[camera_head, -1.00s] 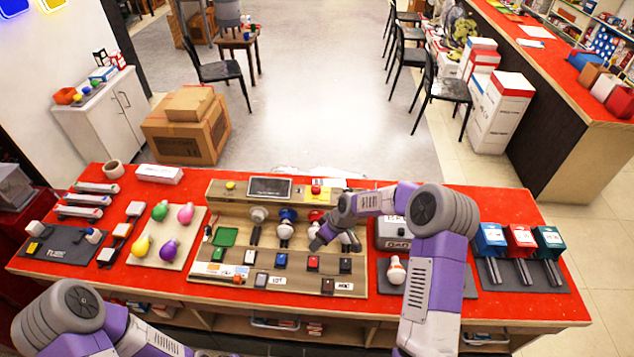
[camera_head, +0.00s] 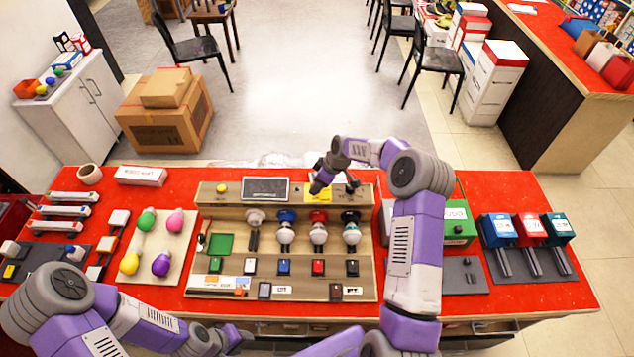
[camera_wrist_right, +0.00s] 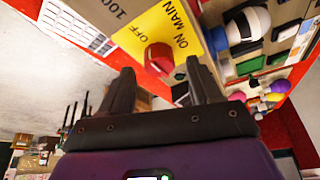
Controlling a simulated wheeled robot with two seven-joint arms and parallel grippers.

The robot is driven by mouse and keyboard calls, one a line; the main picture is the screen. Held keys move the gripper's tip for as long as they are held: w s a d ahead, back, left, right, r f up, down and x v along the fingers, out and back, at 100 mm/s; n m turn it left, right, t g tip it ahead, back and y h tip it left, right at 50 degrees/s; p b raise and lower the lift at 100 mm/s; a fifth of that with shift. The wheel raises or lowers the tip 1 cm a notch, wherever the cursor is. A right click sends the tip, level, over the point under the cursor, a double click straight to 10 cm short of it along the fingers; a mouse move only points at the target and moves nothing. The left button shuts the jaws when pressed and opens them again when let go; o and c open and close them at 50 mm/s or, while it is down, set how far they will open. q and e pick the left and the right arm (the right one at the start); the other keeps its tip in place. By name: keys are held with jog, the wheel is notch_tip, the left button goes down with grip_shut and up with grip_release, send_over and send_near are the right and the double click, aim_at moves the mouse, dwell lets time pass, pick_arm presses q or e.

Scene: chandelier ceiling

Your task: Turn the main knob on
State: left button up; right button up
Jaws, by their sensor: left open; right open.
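The main knob (camera_wrist_right: 158,57) is red and sits on a yellow plate marked "ON MAIN" and "OFF" in the right wrist view. I cannot tell which mark it points to. My right gripper (camera_wrist_right: 160,88) is open and empty, its two fingers just short of the knob, with no visible contact. In the head view my right gripper (camera_head: 334,184) hangs over the top right of the wooden panel and hides the knob; part of the yellow plate (camera_head: 318,197) shows. My left gripper (camera_head: 230,338) is open and empty at the bottom edge, in front of the table.
The wooden panel (camera_head: 226,202) carries several sockets with bulbs, a row of coloured switches and a dark screen (camera_head: 265,188). A yellow button (camera_head: 222,188) sits at its top left. Loose bulbs lie on a board (camera_head: 182,233) to the left. A green box (camera_head: 457,222) stands to the right.

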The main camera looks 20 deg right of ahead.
jog(key=shift+x, duration=0.85)
jog(key=c, duration=1)
jog(key=shift+c, duration=0.2)
